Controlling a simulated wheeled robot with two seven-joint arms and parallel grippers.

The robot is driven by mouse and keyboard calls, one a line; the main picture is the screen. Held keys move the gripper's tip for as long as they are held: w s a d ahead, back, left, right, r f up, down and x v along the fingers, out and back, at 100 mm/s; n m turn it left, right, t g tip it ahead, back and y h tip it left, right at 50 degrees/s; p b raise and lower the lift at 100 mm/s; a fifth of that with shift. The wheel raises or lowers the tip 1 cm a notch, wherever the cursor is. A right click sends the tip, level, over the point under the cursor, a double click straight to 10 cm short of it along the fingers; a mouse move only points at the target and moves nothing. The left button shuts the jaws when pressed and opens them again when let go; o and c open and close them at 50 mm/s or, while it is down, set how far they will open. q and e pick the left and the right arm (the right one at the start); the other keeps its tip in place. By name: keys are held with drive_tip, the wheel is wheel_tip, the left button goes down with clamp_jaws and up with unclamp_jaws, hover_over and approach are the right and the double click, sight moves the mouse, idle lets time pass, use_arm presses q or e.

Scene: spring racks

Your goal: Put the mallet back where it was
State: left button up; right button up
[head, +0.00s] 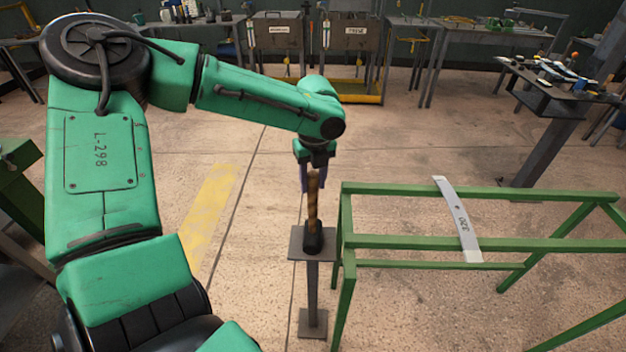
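The mallet (313,210) stands upright with its dark head down and its brown handle up. Its head is at the top plate of a small metal stand (299,245); I cannot tell whether it rests fully on the plate. My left gripper (315,184) points down from above, with its fingers on either side of the upper handle. The view is too small to tell whether the fingers press on the handle or stand apart from it. My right gripper is not in view.
A green frame rack (400,242) stands just right of the stand, with a curved grey leaf spring marked 320 (457,220) across its bars. A tool table (560,92) is at the far right. Benches line the back. The floor left of the stand is clear.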

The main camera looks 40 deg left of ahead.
use_arm(q)
drive_tip(key=shift+o, duration=0.6)
